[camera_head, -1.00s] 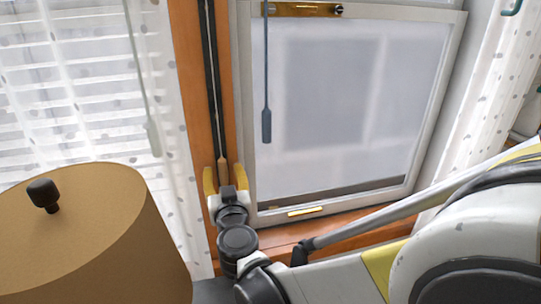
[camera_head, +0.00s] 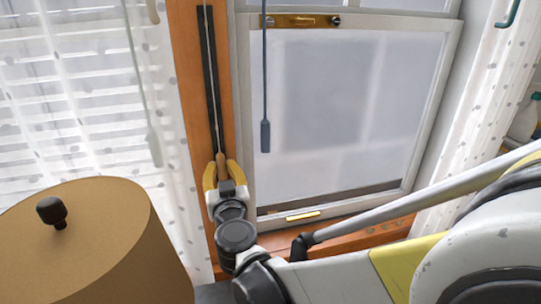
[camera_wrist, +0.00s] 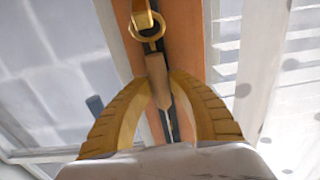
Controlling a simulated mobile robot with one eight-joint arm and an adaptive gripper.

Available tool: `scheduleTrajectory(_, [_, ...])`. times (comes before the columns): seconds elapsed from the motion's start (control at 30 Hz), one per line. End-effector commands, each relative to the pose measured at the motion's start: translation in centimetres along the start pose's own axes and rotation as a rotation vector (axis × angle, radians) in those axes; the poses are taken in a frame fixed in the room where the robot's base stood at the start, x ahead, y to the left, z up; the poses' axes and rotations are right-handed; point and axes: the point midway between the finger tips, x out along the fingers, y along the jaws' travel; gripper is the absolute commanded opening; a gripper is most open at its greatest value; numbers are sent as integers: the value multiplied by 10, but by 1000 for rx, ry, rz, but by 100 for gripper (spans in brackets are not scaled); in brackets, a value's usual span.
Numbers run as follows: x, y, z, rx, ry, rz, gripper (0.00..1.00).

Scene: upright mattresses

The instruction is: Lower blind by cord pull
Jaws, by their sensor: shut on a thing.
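A thin pale cord (camera_head: 208,75) runs down a dark strip on the orange wooden window frame and ends in a small wooden pull (camera_head: 220,161). My gripper (camera_head: 222,168) is upright beneath it, its yellow fingers shut on the pull. In the wrist view the wooden pull (camera_wrist: 158,78) sits between the two ridged fingers (camera_wrist: 161,84), with a brass ring above it. A white slatted blind (camera_head: 60,85) hangs behind a sheer dotted curtain at the left. The blind's lower edge is not clear.
A tan lampshade (camera_head: 90,240) with a dark knob stands close at lower left. A blue pull (camera_head: 265,135) hangs before the white-framed window (camera_head: 340,110). A pale green wand (camera_head: 153,148) hangs at the left. A dotted curtain (camera_head: 475,120) hangs at the right.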

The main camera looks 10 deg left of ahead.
Motion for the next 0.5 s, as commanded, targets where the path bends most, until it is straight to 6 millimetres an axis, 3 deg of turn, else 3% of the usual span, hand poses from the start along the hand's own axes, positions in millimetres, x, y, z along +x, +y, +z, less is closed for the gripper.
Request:
scheduleTrajectory(0.3, [0,0,-35,-1,0,0,0])
scheduleTrajectory(0.5, [0,0,-38,0,0,0,0])
